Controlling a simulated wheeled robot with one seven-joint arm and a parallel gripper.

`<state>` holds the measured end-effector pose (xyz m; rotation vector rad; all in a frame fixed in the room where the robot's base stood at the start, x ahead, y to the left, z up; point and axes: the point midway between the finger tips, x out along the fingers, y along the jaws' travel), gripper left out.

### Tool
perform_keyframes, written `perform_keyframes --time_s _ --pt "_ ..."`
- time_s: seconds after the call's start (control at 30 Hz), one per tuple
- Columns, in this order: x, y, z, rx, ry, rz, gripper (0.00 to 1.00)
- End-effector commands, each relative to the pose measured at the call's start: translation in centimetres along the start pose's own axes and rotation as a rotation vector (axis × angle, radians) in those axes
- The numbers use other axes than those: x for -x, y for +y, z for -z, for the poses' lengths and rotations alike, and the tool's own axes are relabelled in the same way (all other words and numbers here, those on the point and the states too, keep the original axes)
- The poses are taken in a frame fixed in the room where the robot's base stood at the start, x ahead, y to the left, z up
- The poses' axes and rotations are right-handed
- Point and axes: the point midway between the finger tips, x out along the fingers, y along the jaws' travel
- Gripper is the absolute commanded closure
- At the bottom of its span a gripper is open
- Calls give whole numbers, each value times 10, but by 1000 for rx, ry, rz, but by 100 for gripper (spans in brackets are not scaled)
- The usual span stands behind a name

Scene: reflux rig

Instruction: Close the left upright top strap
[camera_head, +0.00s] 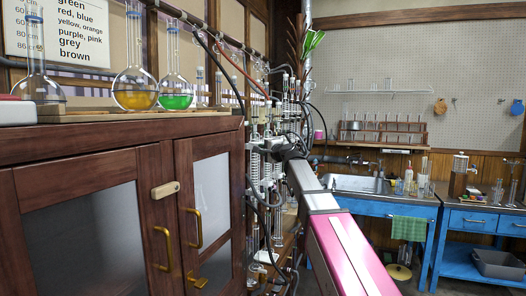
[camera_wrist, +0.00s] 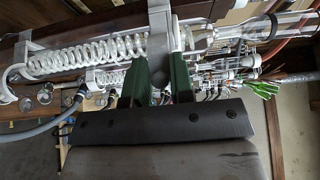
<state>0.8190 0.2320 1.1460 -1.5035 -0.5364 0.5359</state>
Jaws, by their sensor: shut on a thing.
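In the wrist view my gripper (camera_wrist: 158,66) has its two green fingers on either side of a pale grey strap piece (camera_wrist: 158,30) and is shut on it. The strap piece crosses a glass tube with a coil (camera_wrist: 85,56) in it. I cannot tell which strap of the rig it is, or whether its band is fully closed; the fingers hide part of it. In the head view the reflux rig (camera_head: 266,178) stands past the cabinet, with my gripper at it. The fingertips are hard to make out there.
A wooden cabinet (camera_head: 90,150) fills the left, with flasks of yellow liquid (camera_head: 135,98) and green liquid (camera_head: 176,100) on top. Dark hoses (camera_head: 232,75) hang around the rig. A blue sink bench (camera_head: 385,207) stands behind, right. Open floor lies between.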

Motion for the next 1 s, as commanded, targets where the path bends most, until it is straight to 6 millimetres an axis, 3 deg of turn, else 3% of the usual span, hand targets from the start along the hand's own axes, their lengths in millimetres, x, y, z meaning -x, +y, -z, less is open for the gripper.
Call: perform_keyframes --time_s 0.27,1.0 --pt "-3 -1 14 0 -153 0 100" --pt "-27 0 50 1 -821 0 100"
